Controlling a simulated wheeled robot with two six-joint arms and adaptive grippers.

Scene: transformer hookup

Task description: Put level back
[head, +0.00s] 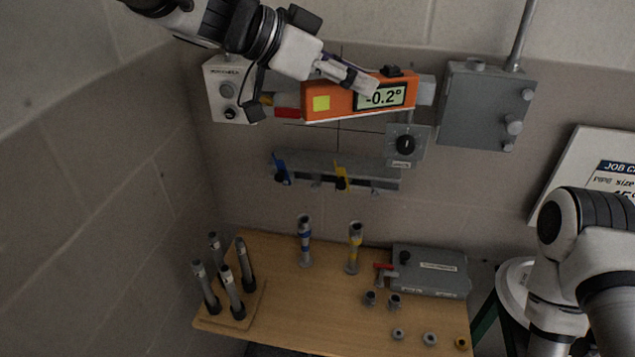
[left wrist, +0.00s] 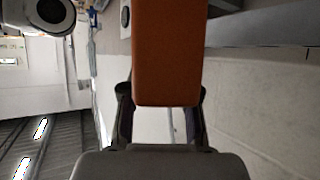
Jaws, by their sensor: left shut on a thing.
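The level is an orange box with a display reading -0.2° (head: 340,101). My left gripper (head: 362,82) comes in from the upper left and is shut on the level. In the left wrist view the orange level (left wrist: 167,55) lies between the two dark fingers (left wrist: 160,120). Whether the level touches anything behind it cannot be told. My right arm shows at the lower right, but its gripper is not visible.
A grey box (head: 487,105) and a white control box (head: 229,92) flank the level. A rail with blue and yellow clamps (head: 365,175) runs below. The wooden table (head: 320,285) carries several upright tubes, small rings and a grey case (head: 432,272). A sign (head: 590,175) stands at right.

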